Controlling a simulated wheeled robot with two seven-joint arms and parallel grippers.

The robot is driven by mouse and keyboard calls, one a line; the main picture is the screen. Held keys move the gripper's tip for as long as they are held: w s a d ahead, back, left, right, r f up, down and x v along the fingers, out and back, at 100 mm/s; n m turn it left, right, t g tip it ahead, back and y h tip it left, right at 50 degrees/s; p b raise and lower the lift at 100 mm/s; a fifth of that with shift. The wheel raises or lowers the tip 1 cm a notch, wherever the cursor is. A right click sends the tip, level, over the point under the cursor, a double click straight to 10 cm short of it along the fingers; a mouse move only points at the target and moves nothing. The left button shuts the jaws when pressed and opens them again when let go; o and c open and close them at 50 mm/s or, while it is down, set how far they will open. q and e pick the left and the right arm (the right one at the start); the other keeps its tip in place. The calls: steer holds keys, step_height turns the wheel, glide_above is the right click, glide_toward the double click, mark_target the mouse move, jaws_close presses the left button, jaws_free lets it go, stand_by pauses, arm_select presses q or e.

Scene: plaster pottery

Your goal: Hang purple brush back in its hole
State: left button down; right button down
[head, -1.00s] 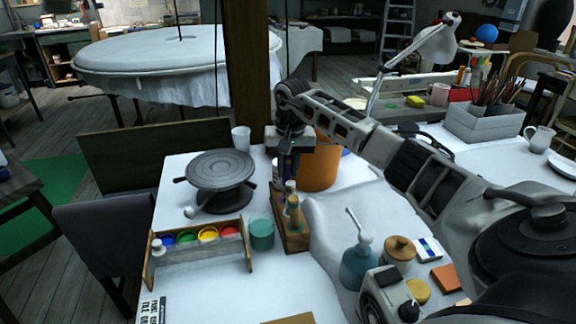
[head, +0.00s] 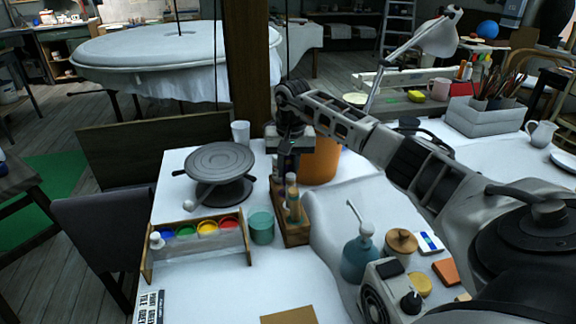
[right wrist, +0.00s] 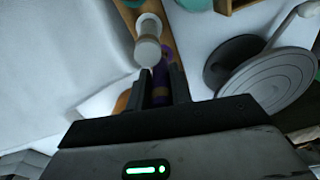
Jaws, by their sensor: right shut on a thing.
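My right gripper (head: 286,176) is at the far end of the wooden brush rack (head: 296,239), fingers pointing down. In the right wrist view its fingers (right wrist: 161,78) are shut on the purple brush (right wrist: 160,88). The brush lies close to a purple-ringed spot (right wrist: 168,51) on the rack; I cannot tell whether its tip is inside a hole. Pale-handled brushes (head: 293,200) stand in the rack, and one pale round end (right wrist: 148,50) is right beside my fingers. The purple brush is mostly hidden in the head view. My left gripper is out of view.
An orange bucket (head: 322,160) stands just behind my right gripper. A grey turntable (head: 219,163), a teal cup (head: 262,231) and a paint-pot rack (head: 197,252) are to its left. A blue bottle (head: 358,262) stands front right.

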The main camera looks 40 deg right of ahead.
arm_select(q)
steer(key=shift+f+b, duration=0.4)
steer(key=shift+b, duration=0.3)
arm_select(e)
steer(key=shift+f, duration=1.2)
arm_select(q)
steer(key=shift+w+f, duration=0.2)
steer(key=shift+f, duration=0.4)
arm_select(e)
steer(key=shift+f, duration=0.1)
arm_select(q)
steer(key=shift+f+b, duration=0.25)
steer(key=shift+b, duration=0.15)
arm_select(e)
steer(key=shift+f, duration=0.35)
steer(key=c, duration=1.2)
jaws_free()
steer(key=shift+o, duration=0.2)
steer(key=shift+r, duration=0.15)
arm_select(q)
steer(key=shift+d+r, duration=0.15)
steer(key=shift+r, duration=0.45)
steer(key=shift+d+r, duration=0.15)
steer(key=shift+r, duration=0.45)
arm_select(e)
step_height(320, 180, up, 16)
steer(key=s, duration=0.1)
steer(key=shift+s, duration=0.15)
